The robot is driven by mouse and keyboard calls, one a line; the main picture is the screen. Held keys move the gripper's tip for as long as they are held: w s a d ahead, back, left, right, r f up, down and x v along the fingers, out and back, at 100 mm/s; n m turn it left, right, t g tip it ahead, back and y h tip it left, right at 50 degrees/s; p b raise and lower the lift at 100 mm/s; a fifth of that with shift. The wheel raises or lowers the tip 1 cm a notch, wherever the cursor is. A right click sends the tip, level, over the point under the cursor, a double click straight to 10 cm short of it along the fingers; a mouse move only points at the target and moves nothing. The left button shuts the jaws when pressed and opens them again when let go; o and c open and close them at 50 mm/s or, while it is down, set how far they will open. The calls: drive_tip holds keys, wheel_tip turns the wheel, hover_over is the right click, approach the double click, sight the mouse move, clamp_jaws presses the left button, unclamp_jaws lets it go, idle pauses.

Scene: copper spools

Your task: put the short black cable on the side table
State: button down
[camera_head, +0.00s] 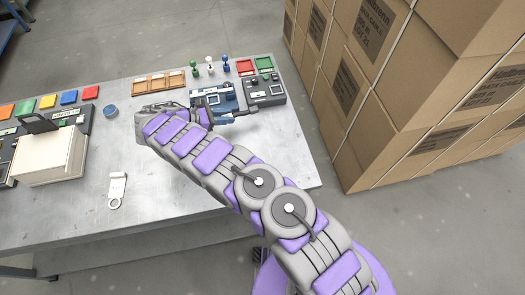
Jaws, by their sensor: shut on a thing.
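My arm reaches from the lower right over a grey metal table (170,205) and bends back at its far end. My gripper (236,116) is small and partly hidden in front of a blue device near the table's right side. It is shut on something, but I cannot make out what. I cannot pick out a short black cable in this view. I cannot tell whether this metal table is the side table; no other table is clearly seen.
Stacked cardboard boxes (345,90) stand close right of the table. A blue device (220,97), a dark control box (264,90), a wooden tray (158,83) and a white tag (117,186) lie on the table. A cream box (45,160) stands left.

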drive_tip(key=b, duration=0.3)
hover_over(253, 152)
drive_tip(key=s, duration=0.2)
drive_tip(key=shift+w+d+f, duration=0.15)
drive_tip(key=shift+d+f, duration=0.1)
drive_tip(key=shift+f, duration=0.5)
drive_tip(key=shift+w+f, duration=0.1)
drive_tip(key=shift+f, duration=1.45)
drive_tip(key=shift+a, duration=0.1)
drive_tip(key=shift+f, duration=0.35)
